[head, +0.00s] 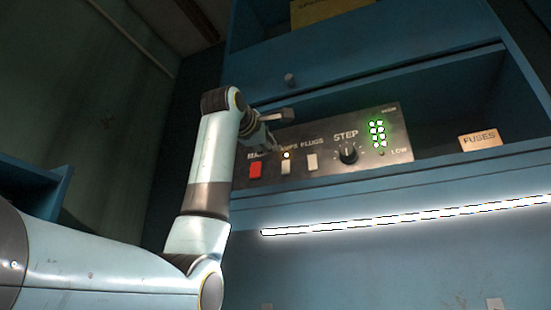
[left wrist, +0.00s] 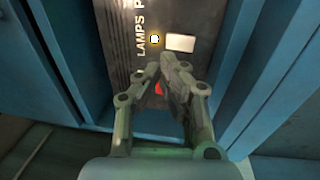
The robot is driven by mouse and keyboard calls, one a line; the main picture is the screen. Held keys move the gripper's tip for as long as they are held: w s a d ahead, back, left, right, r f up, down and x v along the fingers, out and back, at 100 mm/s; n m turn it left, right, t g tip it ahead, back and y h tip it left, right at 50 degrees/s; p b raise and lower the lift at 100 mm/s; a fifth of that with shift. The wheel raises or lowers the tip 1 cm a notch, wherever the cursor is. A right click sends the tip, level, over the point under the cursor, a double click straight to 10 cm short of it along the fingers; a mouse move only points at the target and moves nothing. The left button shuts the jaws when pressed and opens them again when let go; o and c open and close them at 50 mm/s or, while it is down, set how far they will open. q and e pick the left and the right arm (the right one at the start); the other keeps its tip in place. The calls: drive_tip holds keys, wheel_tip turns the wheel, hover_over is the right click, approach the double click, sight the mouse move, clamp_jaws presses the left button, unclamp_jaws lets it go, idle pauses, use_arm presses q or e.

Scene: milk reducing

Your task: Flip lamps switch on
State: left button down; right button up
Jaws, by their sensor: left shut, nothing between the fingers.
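The dark control panel (head: 375,151) sits in the blue cabinet's recess. The pale lamps switch (head: 285,168) is below a lit indicator (head: 286,155); in the left wrist view the switch (left wrist: 180,43) is beside the lit indicator (left wrist: 154,39) and the "LAMPS" lettering. My left gripper (head: 274,146) is shut and empty, its tips in front of the panel close to the lamps label. In the left wrist view the gripper (left wrist: 163,65) is below the switch, and part of a red switch (left wrist: 158,88) shows between its fingers. Contact with the panel cannot be told. My right gripper is not in view.
The red switch (head: 255,170) is left of the lamps switch, the plugs switch (head: 312,161) right. A step knob (head: 348,153) and green-lit display (head: 377,132) are further right. A "FUSES" label (head: 480,140) is on the shelf. A light strip (head: 400,217) glows below.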

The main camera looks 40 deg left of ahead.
use_arm(q)
drive_tip(key=s, duration=0.1)
drive_tip(key=s+b, duration=0.1)
drive_tip(key=s, duration=0.1)
drive_tip(key=s+d+r, duration=0.1)
drive_tip(key=shift+s, duration=0.4)
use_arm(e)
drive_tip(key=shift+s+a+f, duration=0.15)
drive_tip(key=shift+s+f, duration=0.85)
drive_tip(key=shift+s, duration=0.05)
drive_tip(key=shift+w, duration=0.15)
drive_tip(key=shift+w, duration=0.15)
use_arm(q)
drive_tip(key=shift+f, duration=0.1)
